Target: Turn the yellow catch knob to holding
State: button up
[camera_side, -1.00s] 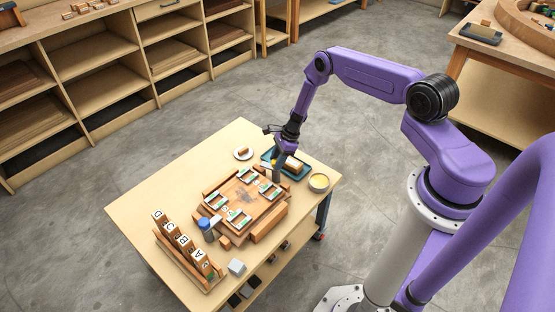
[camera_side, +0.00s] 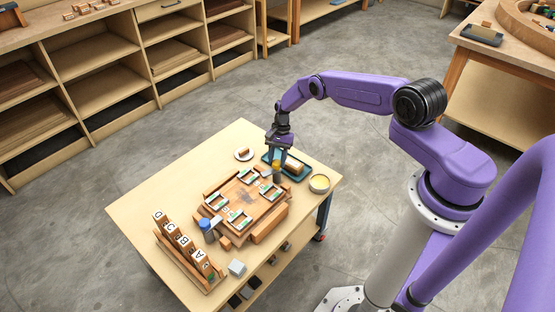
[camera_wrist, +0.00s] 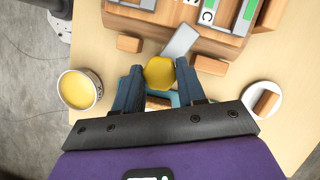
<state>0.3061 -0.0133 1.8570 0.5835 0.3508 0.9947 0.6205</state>
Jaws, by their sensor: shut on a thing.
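The yellow catch knob (camera_wrist: 158,73) is a many-sided yellow cap, seen from above in the wrist view. My gripper (camera_wrist: 160,68) has its two dark blue fingers on either side of the knob and is shut on it. A grey metal bar (camera_wrist: 181,41) runs from beside the knob up and right toward the wooden fixture (camera_wrist: 165,16). In the side view, my gripper (camera_side: 277,164) points down at the far right edge of the fixture (camera_side: 243,195), with the yellow knob (camera_side: 276,166) at its tip. The knob's underside is hidden.
Wooden blocks (camera_wrist: 129,43) and (camera_wrist: 210,65) stand on either side of the knob. A teal tray (camera_side: 301,176) lies close behind the gripper. A yellow-filled cup (camera_side: 319,183) and a white plate (camera_side: 244,154) are nearby. Lettered blocks (camera_side: 185,243) stand at the front left.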

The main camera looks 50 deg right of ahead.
jog(key=shift+n+g, duration=0.4)
jog(key=shift+n, duration=1)
jog(key=shift+a, duration=0.1)
jog(key=o, duration=1.1)
jog(key=shift+c, duration=0.2)
jog(key=shift+v, duration=1.05)
jog(key=v, duration=1.5)
jog(key=shift+w+a+r, duration=0.15)
jog(key=shift+a+r, duration=0.1)
jog(key=shift+r, duration=0.05)
